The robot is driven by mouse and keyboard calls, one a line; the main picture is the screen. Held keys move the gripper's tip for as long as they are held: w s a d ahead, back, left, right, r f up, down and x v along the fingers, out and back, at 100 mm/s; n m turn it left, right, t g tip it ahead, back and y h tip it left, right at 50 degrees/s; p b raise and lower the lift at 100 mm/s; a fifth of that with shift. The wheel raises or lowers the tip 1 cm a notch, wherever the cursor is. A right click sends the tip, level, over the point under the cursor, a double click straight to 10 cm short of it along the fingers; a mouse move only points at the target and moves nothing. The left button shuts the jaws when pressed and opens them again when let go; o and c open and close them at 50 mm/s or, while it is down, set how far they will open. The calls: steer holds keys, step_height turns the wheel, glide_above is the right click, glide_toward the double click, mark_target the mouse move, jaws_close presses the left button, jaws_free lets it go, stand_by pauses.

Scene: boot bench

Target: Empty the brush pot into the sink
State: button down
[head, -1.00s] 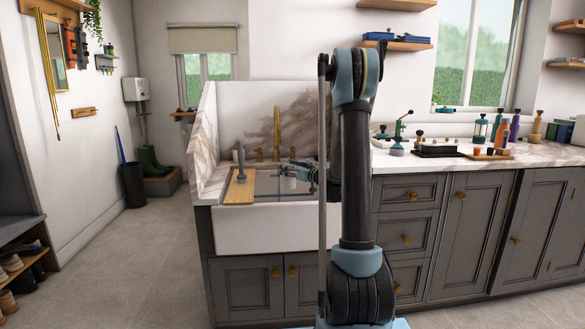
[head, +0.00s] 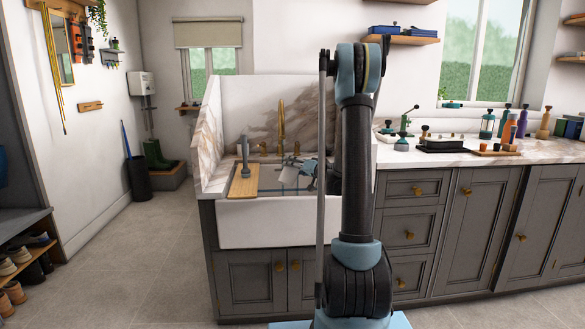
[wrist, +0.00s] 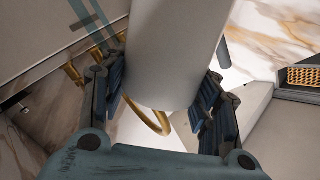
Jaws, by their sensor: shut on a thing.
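The brush pot, a plain pale cylinder (head: 287,175), is over the sink (head: 262,224) and tilted well onto its side. My gripper (head: 306,170) is shut on it from the right. In the wrist view the pot (wrist: 173,55) fills the space between the two finger pads of my gripper (wrist: 165,98). The pot's mouth and contents are not clearly visible, so I cannot tell whether anything is inside. My arm hides the right part of the sink.
A wooden board (head: 243,184) lies across the sink's left side, with a grey upright object (head: 244,153) on it. A brass tap (head: 281,122) rises behind the basin. Bottles and a dark tray (head: 446,147) stand on the counter to the right.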

steer(key=m, duration=0.1)
steer(key=f+m, duration=0.1)
steer(key=m, duration=0.1)
steer(key=shift+w+d+g, duration=0.2)
steer(key=shift+g, duration=0.1)
steer(key=m, duration=0.1)
steer(key=f+m, duration=0.1)
steer(key=m, duration=0.1)
steer(key=shift+w+d+f+y, duration=0.2)
steer(key=shift+w+d+y, duration=0.1)
steer(key=shift+y, duration=0.1)
steer(key=m, duration=0.2)
steer(key=f+m+g, duration=0.1)
steer(key=m, duration=0.1)
steer(key=shift+w+d+y, duration=0.3)
steer(key=shift+w+d, duration=0.1)
stand_by(1.2)
